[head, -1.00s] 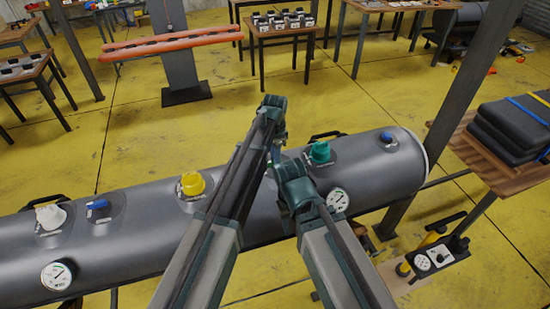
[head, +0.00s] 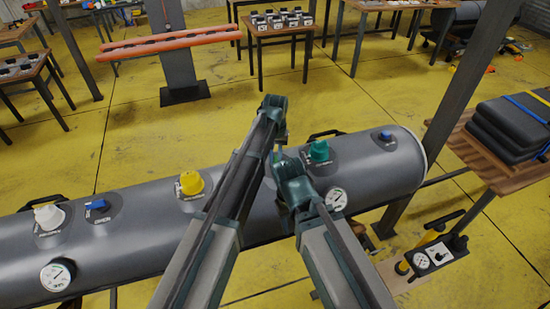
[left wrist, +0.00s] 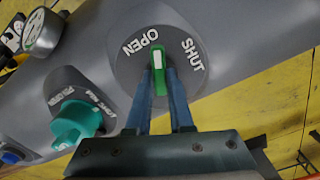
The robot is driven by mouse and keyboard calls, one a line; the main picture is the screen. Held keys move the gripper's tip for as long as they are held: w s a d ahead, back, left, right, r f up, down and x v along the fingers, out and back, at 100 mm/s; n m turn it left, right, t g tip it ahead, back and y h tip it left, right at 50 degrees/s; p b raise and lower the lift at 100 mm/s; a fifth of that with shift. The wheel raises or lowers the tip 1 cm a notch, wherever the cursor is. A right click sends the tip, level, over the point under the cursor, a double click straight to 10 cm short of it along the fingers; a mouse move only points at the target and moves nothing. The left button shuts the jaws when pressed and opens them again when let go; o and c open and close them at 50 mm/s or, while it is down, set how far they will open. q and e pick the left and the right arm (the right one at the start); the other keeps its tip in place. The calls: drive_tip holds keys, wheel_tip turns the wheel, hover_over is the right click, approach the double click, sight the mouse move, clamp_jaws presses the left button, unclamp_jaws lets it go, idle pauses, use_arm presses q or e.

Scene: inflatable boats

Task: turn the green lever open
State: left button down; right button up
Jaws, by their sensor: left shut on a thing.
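The green lever (left wrist: 158,60) with a white stripe sits on a round dark plate on the grey tube in the left wrist view. Its tip points between the white words OPEN (left wrist: 139,42) on the left and SHUT (left wrist: 194,54) on the right. My left gripper (left wrist: 160,78) is shut on the lever, with a blue finger on each side. In the head view my arms hide the lever and the left fingertips. My right arm is in the head view, but its fingertips do not show.
On the tube (head: 130,225) are a teal cap (head: 319,151), which also shows in the left wrist view (left wrist: 76,124), a yellow cap (head: 191,183), a white cap (head: 49,217) and gauges (head: 336,199). A table with black pads (head: 515,120) stands at the right.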

sight(276, 160)
use_arm(q)
drive_tip(key=n, duration=0.4)
drive_tip(key=shift+d+n, duration=0.15)
drive_tip(key=shift+n, duration=0.25)
idle(0.4)
drive_tip(key=c, duration=0.8)
unclamp_jaws()
wheel_tip(276, 160, up, 14)
drive_tip(key=p, duration=1.3)
drive_tip(key=shift+p, duration=0.4)
drive_tip(key=shift+f, duration=0.15)
